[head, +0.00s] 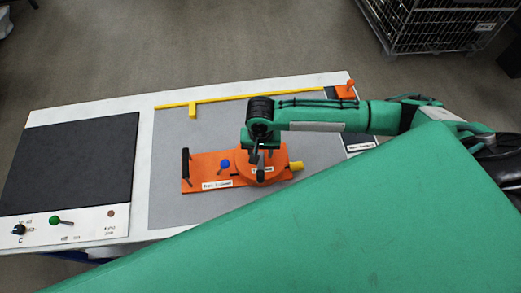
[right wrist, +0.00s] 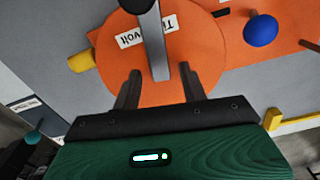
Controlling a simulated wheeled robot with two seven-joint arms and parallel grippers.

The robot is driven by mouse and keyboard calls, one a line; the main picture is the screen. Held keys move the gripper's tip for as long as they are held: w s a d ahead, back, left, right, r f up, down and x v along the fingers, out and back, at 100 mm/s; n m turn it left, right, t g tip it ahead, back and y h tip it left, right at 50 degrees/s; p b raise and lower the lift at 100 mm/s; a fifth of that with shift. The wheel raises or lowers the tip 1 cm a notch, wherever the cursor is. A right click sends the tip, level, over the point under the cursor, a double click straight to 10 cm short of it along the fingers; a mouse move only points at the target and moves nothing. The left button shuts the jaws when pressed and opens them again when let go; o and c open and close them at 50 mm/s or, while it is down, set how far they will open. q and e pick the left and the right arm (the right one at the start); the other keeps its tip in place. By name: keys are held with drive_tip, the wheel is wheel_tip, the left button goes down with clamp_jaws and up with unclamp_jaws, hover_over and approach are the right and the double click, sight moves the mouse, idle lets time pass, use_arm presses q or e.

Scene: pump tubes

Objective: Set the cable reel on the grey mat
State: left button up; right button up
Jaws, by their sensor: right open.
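An orange flat body with a round orange disc (head: 278,163) lies on the grey mat (head: 168,212); I take it for the cable reel. It has a black bar at its left end, a blue knob and a yellow stub. In the right wrist view the orange disc (right wrist: 106,62) fills the middle, with a grey upright handle (right wrist: 160,68) on it. My right gripper (head: 262,160) is above the disc, pointing down. Its open fingers (right wrist: 160,87) stand on either side of the handle, with gaps visible. My left gripper is not in view.
A yellow strip (head: 240,97) runs along the mat's back edge. A small orange part (head: 345,90) is at the back right. The lower right is hidden.

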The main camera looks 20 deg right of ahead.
wheel_tip(320, 180, up, 12)
drive_tip(key=b, duration=0.1)
idle(0.4)
idle(0.4)
